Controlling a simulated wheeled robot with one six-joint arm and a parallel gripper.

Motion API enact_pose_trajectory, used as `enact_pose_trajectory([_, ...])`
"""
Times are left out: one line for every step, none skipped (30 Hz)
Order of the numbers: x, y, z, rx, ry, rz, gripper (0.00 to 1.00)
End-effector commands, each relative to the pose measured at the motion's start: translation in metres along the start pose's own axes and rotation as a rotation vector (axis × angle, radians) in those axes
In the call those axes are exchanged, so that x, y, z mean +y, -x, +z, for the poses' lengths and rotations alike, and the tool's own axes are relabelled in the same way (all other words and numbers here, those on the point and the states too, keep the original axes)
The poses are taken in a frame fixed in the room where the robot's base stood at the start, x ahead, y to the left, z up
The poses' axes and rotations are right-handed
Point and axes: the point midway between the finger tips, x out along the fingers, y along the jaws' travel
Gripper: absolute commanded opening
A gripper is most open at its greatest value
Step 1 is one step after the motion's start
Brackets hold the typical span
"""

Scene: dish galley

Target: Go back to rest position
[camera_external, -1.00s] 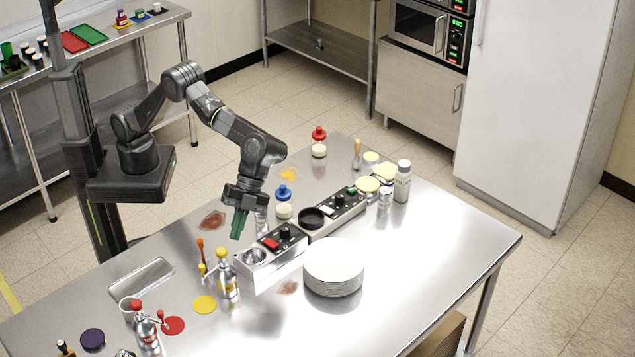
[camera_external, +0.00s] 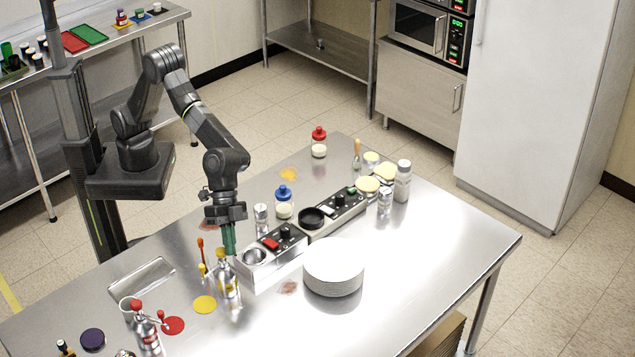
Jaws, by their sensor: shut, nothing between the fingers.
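My gripper (camera_external: 229,240) points down above the steel table (camera_external: 420,270), with its green fingers together and nothing seen between them. It is close to the left end of the control box with the red switch (camera_external: 270,262) and just behind the yellow-topped pump bottle (camera_external: 225,275). The fingertips overlap the bottle's top in this view, so I cannot tell whether they touch it. My arm bends up and back to its mount on the left.
A plate stack (camera_external: 333,267) stands right of the box. A blue-lidded jar (camera_external: 284,203), a red-lidded jar (camera_external: 319,143) and a white bottle (camera_external: 402,181) stand farther back. A red-topped bottle (camera_external: 146,335) is at front left. The table's right front is clear.

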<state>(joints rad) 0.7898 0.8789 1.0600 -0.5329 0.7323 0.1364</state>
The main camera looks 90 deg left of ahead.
Motion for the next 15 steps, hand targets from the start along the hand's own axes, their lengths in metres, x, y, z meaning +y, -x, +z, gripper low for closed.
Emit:
enact_pose_trajectory([0.000,0.008,0.000,0.007,0.005,-0.002,0.00])
enact_pose_trajectory([-0.001,0.013,0.000,0.007,0.003,-0.001,0.00])
enact_pose_trajectory([-0.001,0.019,0.000,0.006,0.002,-0.001,0.00])
enact_pose_trajectory([-0.001,0.024,0.000,0.006,0.002,-0.001,0.00])
enact_pose_trajectory([-0.001,0.028,0.000,0.005,0.002,-0.002,0.00])
enact_pose_trajectory([-0.001,0.033,0.000,0.004,0.002,-0.002,0.00])
enact_pose_trajectory([-0.001,0.037,0.000,0.004,0.002,-0.002,0.00])
enact_pose_trajectory([-0.001,0.040,0.000,0.004,0.002,-0.001,0.00])
enact_pose_trajectory([-0.001,0.044,0.000,0.003,0.002,-0.001,0.00])
enact_pose_trajectory([-0.001,0.046,0.000,0.002,0.002,-0.001,0.00])
enact_pose_trajectory([-0.001,0.049,0.000,0.002,0.001,-0.001,0.00])
enact_pose_trajectory([0.000,0.051,0.000,0.002,0.001,-0.001,0.00])
enact_pose_trajectory([0.000,0.053,0.000,0.002,0.001,-0.001,0.00])
enact_pose_trajectory([0.000,0.054,0.000,0.002,0.001,-0.001,0.00])
enact_pose_trajectory([0.000,0.055,0.000,0.002,0.001,-0.001,0.00])
